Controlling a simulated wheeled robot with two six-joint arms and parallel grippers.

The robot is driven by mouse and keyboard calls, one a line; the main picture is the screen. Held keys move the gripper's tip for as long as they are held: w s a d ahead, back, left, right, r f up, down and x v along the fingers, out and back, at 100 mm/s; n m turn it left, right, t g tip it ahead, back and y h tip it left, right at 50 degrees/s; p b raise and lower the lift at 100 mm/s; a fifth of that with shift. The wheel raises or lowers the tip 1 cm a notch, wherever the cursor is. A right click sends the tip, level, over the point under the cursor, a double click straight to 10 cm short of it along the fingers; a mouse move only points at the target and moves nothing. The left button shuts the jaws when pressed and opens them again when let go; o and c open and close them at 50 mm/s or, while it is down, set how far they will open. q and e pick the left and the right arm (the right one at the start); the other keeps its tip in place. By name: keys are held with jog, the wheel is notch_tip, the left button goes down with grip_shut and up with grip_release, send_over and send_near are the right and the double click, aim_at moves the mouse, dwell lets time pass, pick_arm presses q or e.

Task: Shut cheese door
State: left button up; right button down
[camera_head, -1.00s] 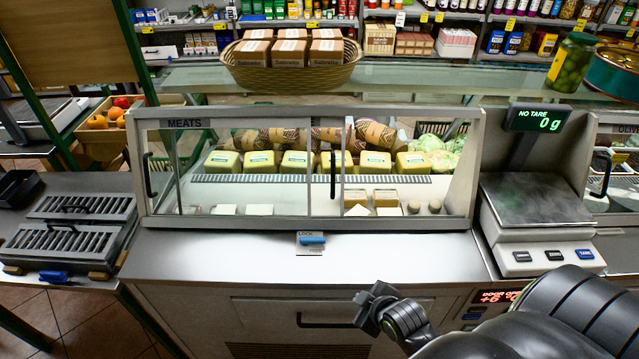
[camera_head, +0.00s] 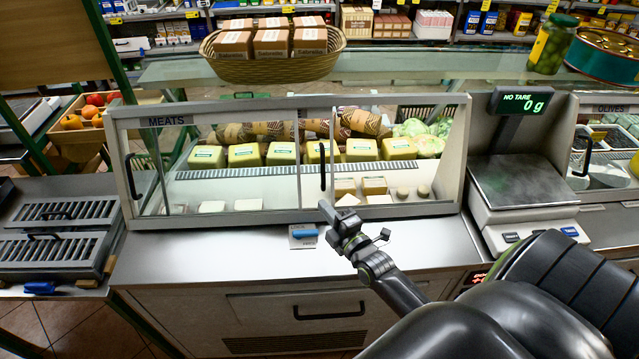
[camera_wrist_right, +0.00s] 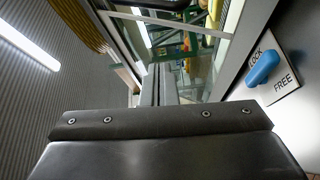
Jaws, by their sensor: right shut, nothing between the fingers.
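The glass display case (camera_head: 290,216) has sliding glass panels and a MEATS label at its upper left. One black handle (camera_head: 132,176) is at its left end, another (camera_head: 323,165) near the middle. I cannot tell how far each panel is slid. Yellow cheese blocks (camera_head: 243,155) stand inside. My right gripper (camera_head: 333,213) is shut and empty, just below the middle handle and right of the lever. My left gripper is out of view.
A scale (camera_head: 525,180) stands right of the case. A basket of boxes (camera_head: 272,66) and a jar (camera_head: 553,45) sit on the glass shelf above. Slatted trays (camera_head: 55,250) lie at left. The counter left of the lever is clear.

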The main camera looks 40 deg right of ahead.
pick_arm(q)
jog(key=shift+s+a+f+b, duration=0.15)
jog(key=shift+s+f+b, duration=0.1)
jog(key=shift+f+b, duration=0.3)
pick_arm(e)
jog(key=w+d, duration=0.4)
jog(key=w, duration=0.4)
jog(key=shift+w, duration=0.2)
jog(key=shift+d, duration=0.15)
